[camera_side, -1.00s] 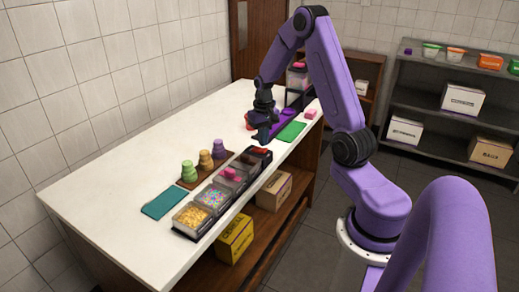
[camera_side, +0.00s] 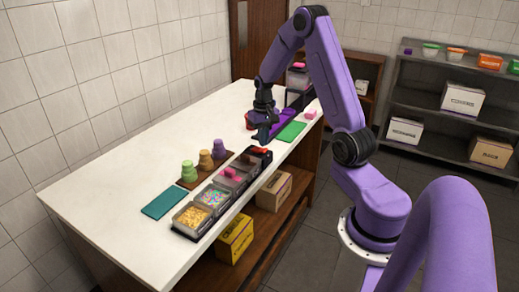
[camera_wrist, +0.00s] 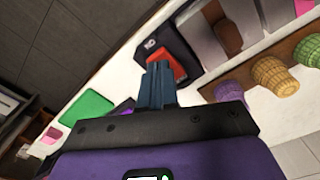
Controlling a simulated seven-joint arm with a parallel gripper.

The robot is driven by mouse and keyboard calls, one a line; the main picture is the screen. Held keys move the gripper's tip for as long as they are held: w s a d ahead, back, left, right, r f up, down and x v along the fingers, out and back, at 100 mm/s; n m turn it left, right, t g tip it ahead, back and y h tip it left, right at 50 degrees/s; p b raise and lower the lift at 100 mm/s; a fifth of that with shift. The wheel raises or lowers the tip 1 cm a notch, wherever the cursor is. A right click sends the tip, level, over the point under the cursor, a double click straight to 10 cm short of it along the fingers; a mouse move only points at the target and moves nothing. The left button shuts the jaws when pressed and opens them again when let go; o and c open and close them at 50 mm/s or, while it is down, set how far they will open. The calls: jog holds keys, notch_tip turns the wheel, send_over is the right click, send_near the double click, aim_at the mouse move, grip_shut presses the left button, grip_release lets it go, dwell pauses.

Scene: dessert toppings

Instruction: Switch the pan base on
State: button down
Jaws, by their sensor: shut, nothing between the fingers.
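My gripper (camera_side: 263,138) is shut and empty above the counter; its dark fingers also show together in the wrist view (camera_wrist: 157,84). A black box with a red-orange part (camera_side: 262,152) stands at the far end of the topping row, close to my fingertips in the side view. In the wrist view this box (camera_wrist: 152,47) lies just beyond the fingertips, with a small pale detail on top. A small red thing (camera_side: 248,122) shows partly behind my gripper.
Topping containers (camera_side: 212,197) line the counter's front edge. Several stacked cups (camera_side: 205,159) stand on a brown board behind them. A green mat (camera_side: 291,131) and a pink block (camera_side: 310,114) lie to the right. The counter's left part (camera_side: 120,170) is clear.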

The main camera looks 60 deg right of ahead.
aim_at(263, 149)
jog(key=shift+f, duration=0.95)
dwell(0.9)
jog(key=shift+r, duration=3.5)
